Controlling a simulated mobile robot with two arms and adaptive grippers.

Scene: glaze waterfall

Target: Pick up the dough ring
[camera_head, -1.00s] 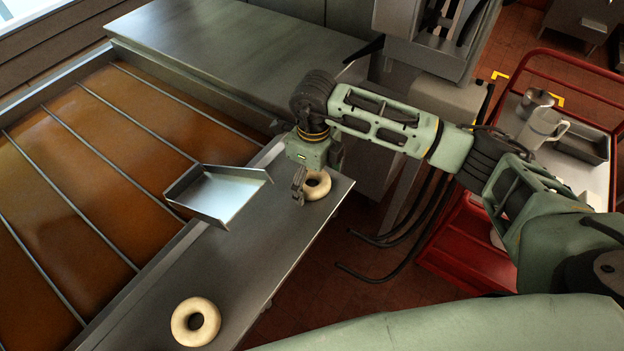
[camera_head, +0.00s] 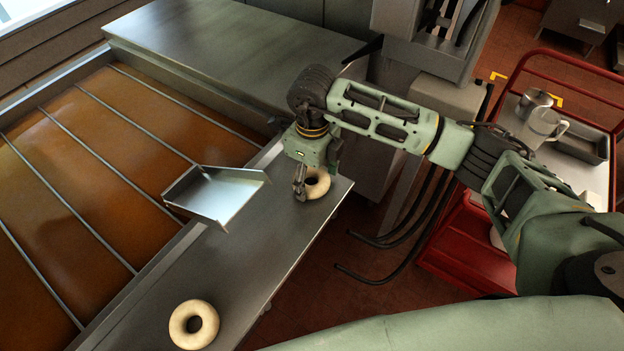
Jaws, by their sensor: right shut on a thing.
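Two pale dough rings are on the long steel shelf (camera_head: 232,262). The far dough ring (camera_head: 318,187) is at my right gripper (camera_head: 300,193). That gripper points down and its fingers are shut on the left side of this ring. The fingers hide part of the ring, and I cannot tell whether it is lifted off the shelf. The near dough ring (camera_head: 194,324) lies flat at the shelf's front end, apart from the gripper. My left gripper is not in view.
A steel scoop-like tray (camera_head: 216,197) is just left of my right gripper, over the shelf's edge. A wide brown-filled vat (camera_head: 90,175) with metal bars lies left. A red cart (camera_head: 470,262) with a jug (camera_head: 541,128) stands right.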

